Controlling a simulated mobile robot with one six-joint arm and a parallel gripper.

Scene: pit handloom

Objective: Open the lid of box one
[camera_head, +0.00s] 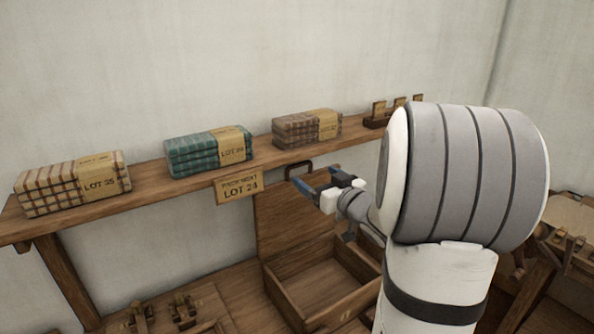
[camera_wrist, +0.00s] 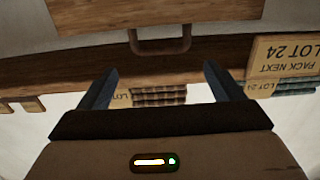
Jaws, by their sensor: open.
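A wooden box (camera_head: 281,294) stands open below the shelf, its inside bare where it shows. A small mark on its front is too small to read. Its lid (camera_head: 285,226) stands raised at the back, roughly upright, with a dark handle (camera_head: 291,166) at its top edge. My gripper (camera_head: 318,180) is open and empty near the lid's top right, by the handle. In the wrist view, my gripper's fingers (camera_wrist: 160,80) are spread apart; the lid (camera_wrist: 90,14) and the handle (camera_wrist: 160,46) show beyond them, apart from the fingertips. My arm hides the box's right side.
A wall shelf (camera_head: 150,192) runs behind the lid, bearing three cloth stacks, including a teal one (camera_head: 190,153). A "LOT 24" sign (camera_head: 237,186) hangs from its edge, left of the lid. Wooden fittings (camera_head: 183,310) stand at lower left.

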